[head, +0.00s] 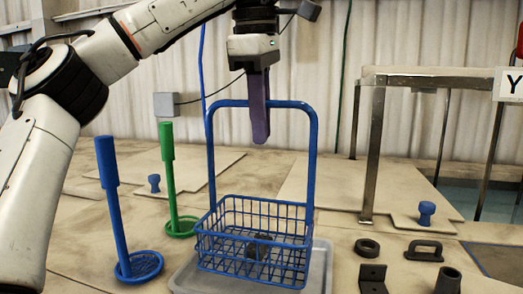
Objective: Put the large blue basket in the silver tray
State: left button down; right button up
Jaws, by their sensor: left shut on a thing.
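The large blue basket (254,236) is upright, with a tall blue loop handle and a dark grey part (257,246) inside. My left gripper (260,108) points down from above, its purple fingers shut on the top bar of the handle. The silver tray (186,278) lies under the basket at the bottom of the head view. Its rim shows to the left and right of the basket. I cannot tell whether the basket floor touches the tray. My right gripper is not in view.
A blue dipper (115,205) and a green dipper (169,170) stand at left. A ring (367,248), a dark link (424,250) and other dark parts lie at right. Small blue knobs (427,213) sit on tank lids. A metal frame (370,150) stands at back right.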

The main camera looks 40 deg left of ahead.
pick_arm(q)
notch_tip(320, 180, down, 4)
dwell(0.4)
jog(key=c, duration=1.8)
grip_release()
jog(key=shift+f, duration=0.1)
jog(key=r, duration=0.4)
jog(key=s+r, duration=0.1)
jog(key=r, duration=0.3)
jog(key=s+d+r, duration=0.1)
jog(key=r, duration=0.3)
jog(key=shift+d, duration=0.1)
